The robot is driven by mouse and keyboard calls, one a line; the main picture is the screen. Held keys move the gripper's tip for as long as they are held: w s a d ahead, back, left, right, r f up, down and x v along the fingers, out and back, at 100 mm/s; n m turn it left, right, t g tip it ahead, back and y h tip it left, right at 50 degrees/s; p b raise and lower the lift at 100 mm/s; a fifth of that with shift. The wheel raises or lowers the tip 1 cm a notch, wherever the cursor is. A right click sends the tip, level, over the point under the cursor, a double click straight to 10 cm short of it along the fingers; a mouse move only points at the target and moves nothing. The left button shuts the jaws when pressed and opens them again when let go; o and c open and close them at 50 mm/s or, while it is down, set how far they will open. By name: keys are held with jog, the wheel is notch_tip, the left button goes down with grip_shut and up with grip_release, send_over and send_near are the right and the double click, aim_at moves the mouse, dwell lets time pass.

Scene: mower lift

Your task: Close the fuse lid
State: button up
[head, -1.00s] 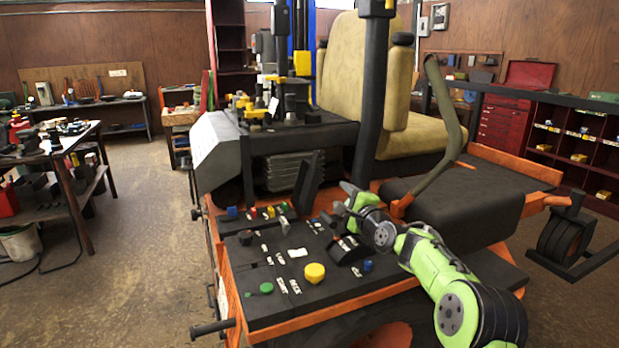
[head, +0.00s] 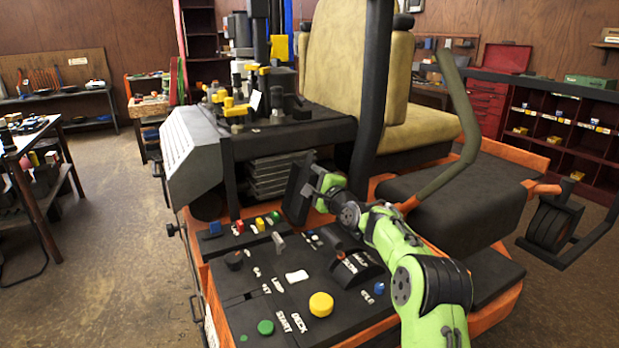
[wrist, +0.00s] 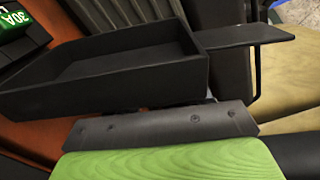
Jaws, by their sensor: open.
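The fuse lid (head: 298,188) is a black, shallow, tray-like cover. It stands raised and tilted behind the fuse box (head: 240,232), which holds a row of coloured fuses. In the wrist view the hollow lid (wrist: 95,75) fills the upper middle, with a flat tab reaching to the right. My gripper (head: 322,186) is just to the right of the lid in the head view, very close to it. The gripper is open with nothing held. In the wrist view its grey finger plate (wrist: 160,130) is near the lid's lower edge; I cannot tell if they touch.
A black control panel with a yellow button (head: 321,304), a green button (head: 265,327) and switches lies in front. A dark post (head: 372,95) and the seat (head: 335,60) stand behind my gripper. A green fuse marked 30A (wrist: 22,32) shows in the wrist view.

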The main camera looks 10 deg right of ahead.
aim_at(296, 170)
jog(key=shift+s, duration=0.1)
jog(key=shift+c, duration=0.3)
grip_shut()
jog(key=shift+s+a+r+n+b, duration=0.15)
jog(key=shift+a+r+n+b, duration=0.25)
jog(key=shift+a+n, duration=0.35)
jog(key=shift+s+a+r+n+b, duration=0.15)
jog(key=shift+a+r+n+b, duration=0.2)
jog(key=shift+a+n, duration=0.4)
jog(key=shift+o, duration=0.3)
grip_release()
jog(key=shift+r, duration=0.1)
jog(key=shift+d, duration=0.1)
